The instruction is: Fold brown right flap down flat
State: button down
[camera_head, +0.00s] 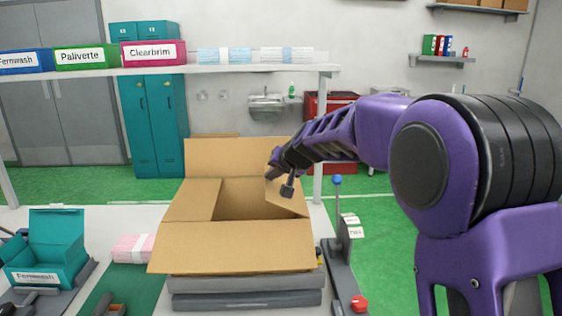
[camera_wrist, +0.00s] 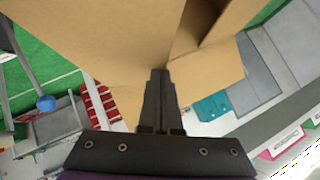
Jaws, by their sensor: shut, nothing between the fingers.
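The right flap (camera_head: 284,205) is tilted at the opening's right side, partly hidden by my gripper (camera_head: 288,190). My gripper is shut and empty at this flap; I cannot tell whether it touches. In the wrist view, the shut fingers (camera_wrist: 160,73) point at brown cardboard (camera_wrist: 100,40), which fills much of the upper picture.
A lever with a blue knob (camera_head: 337,180) stands close to the right of the box. A teal carton (camera_head: 50,250) and a pink mask pack (camera_head: 132,248) lie to the left. A shelf (camera_head: 220,70) with labelled boxes runs behind.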

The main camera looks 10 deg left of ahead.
aim_at(266, 184)
jog(key=shift+s+a+f, duration=0.1)
jog(key=shift+a+f, duration=0.15)
jog(key=shift+f, duration=0.2)
jog(key=shift+a+f, duration=0.2)
jog(key=shift+f, duration=0.25)
jog(key=shift+s+a+f+p, duration=0.1)
jog(key=shift+a+f+p, duration=0.05)
jog(key=shift+a+p, duration=0.15)
jog(key=shift+s+a+f+n+h, duration=0.1)
jog(key=shift+a+f+n+h, duration=0.2)
jog(key=shift+f+h, duration=0.25)
jog(key=shift+f+p, duration=0.3)
jog(key=shift+f, duration=0.45)
jog(key=shift+a+f, duration=0.1)
